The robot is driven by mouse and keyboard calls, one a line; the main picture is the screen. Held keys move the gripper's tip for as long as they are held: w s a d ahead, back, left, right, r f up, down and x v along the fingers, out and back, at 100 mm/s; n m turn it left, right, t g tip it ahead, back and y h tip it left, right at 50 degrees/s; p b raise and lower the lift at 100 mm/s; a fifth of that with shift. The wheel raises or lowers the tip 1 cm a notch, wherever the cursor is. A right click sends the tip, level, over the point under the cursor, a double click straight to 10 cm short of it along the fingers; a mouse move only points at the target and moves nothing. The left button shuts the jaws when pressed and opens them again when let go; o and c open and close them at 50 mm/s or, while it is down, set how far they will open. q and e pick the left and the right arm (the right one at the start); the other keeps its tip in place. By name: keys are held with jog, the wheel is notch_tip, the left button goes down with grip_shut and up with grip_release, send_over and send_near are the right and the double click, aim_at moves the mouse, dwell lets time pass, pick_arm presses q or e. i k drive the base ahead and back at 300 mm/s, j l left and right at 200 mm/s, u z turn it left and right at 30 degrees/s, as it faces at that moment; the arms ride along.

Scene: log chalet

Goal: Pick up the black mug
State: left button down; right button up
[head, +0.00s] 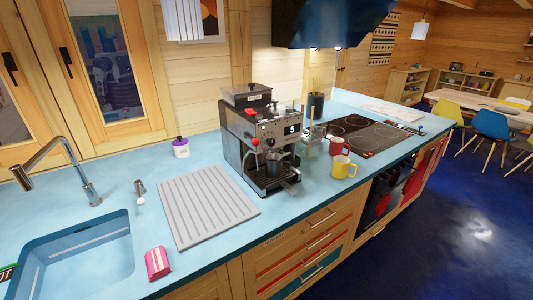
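I see no mug that I can clearly tell is black. A small dark cup-like shape (281,163) shows at the front of the coffee machine (262,130), above its drip tray; I cannot tell whether it is a mug or part of the machine. A dark cylinder (315,105) stands behind the machine near the wall, partly hidden. A yellow mug (343,168) stands upright on the blue counter, right of the machine. A red mug (336,146) stands just behind it. Neither of my grippers is in view.
A ribbed grey mat (207,205) lies left of the machine, beside the sink (75,260) and tap (60,165). A pink sponge-like block (157,263) lies at the counter's front edge. A black hob (365,133) is at the right. The floor at right is open.

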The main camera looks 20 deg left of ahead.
aim_at(272, 162)
jog(key=i+l+u, duration=0.1)
jog(key=l, duration=0.35)
jog(key=i+l+u, duration=0.15)
jog(key=l, duration=0.3)
jog(key=i+l+u, duration=0.1)
jog(key=l, duration=0.35)
jog(key=i+l+u, duration=0.1)
jog(key=i+l, duration=0.15)
jog(key=l, duration=0.25)
jog(key=i+l+u, duration=0.1)
jog(key=l, duration=0.35)
jog(key=l+u, duration=0.15)
jog(key=l, duration=0.35)
jog(key=i, duration=0.05)
